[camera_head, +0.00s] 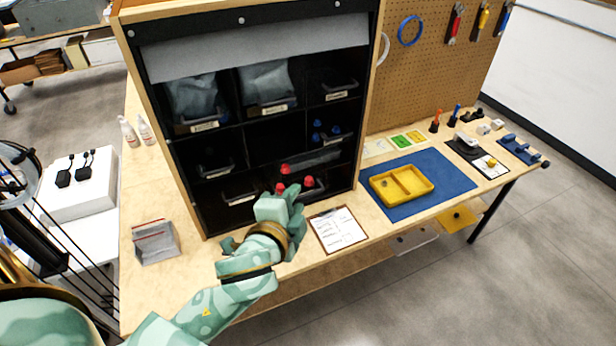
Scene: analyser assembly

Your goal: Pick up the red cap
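Several red caps sit in the lower right part of the black shelf unit (241,133). One red cap (309,181) lies in the bottom right bin. Another red cap (285,169) is higher and to its left. A third red cap (280,188) shows just beyond my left gripper (281,197). My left arm reaches in from the lower left, and its gripper is in front of the bottom right bin, hiding part of it. Its fingers are seen from behind, so I cannot tell whether they are open or touch a cap. My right gripper is not in view.
Blue caps (327,131) sit in the bin above. A clipboard (338,230) lies right of my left gripper. A yellow tray (401,186) stands on a blue mat (456,178) farther right. A grey holder (156,243) stands at the left. The wooden shelf frame borders the bins.

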